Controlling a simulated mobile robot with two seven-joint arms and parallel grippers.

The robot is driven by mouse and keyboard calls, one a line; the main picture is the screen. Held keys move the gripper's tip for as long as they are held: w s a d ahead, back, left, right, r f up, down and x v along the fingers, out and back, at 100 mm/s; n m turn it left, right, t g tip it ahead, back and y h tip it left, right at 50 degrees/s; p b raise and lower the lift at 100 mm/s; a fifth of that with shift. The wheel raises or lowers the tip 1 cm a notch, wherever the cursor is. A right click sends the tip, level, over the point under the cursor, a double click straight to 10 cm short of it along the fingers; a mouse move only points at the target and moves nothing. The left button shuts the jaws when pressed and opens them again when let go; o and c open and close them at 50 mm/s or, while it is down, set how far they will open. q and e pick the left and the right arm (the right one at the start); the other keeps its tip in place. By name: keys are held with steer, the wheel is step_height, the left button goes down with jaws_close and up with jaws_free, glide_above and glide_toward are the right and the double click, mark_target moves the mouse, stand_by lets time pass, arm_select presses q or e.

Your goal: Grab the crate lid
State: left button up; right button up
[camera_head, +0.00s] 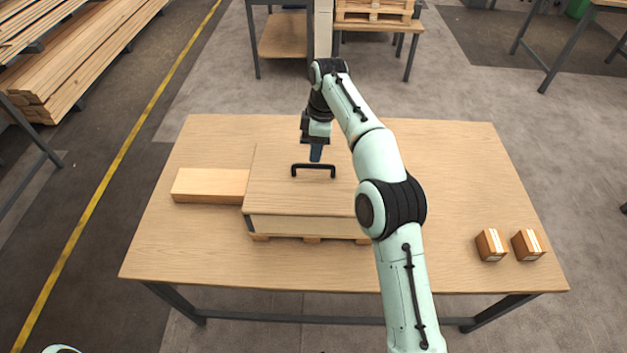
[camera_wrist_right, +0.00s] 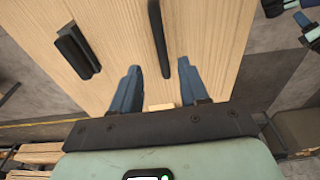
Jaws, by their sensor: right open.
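The crate lid (camera_head: 270,185) is a flat light-wood top with a black bar handle (camera_head: 314,166). It lies on a wooden crate (camera_head: 300,226) on the table; part of its right side is hidden behind my right arm. My right gripper (camera_head: 316,154) is over the lid, just behind the handle in the head view. In the right wrist view its two blue fingers (camera_wrist_right: 157,88) are apart with nothing held. A black bar (camera_wrist_right: 158,38), likely the handle, lies beyond the fingertips there. My left gripper is not seen.
A wooden block (camera_head: 209,186) lies left of the crate on the wooden table (camera_head: 460,180). Two small cardboard boxes (camera_head: 491,245) (camera_head: 528,245) stand at the front right. The table's right half is mostly clear. Timber stacks (camera_head: 95,50) lie at the far left.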

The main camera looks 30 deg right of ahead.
mark_target(313, 166)
step_height(313, 166, down, 3)
steer(key=shift+w+a+r+b, duration=0.1)
steer(key=shift+w+r+b, duration=0.1)
steer(key=shift+b, duration=0.15)
steer(key=f, duration=0.1)
steer(key=f+b, duration=0.2)
steer(key=shift+s+a+f, duration=0.2)
steer(key=shift+s+f, duration=0.05)
steer(key=shift+f, duration=0.1)
steer(key=shift+w+f, duration=0.1)
steer(key=shift+f, duration=0.55)
steer(key=shift+c, duration=0.2)
steer(key=shift+r, duration=0.1)
jaws_close()
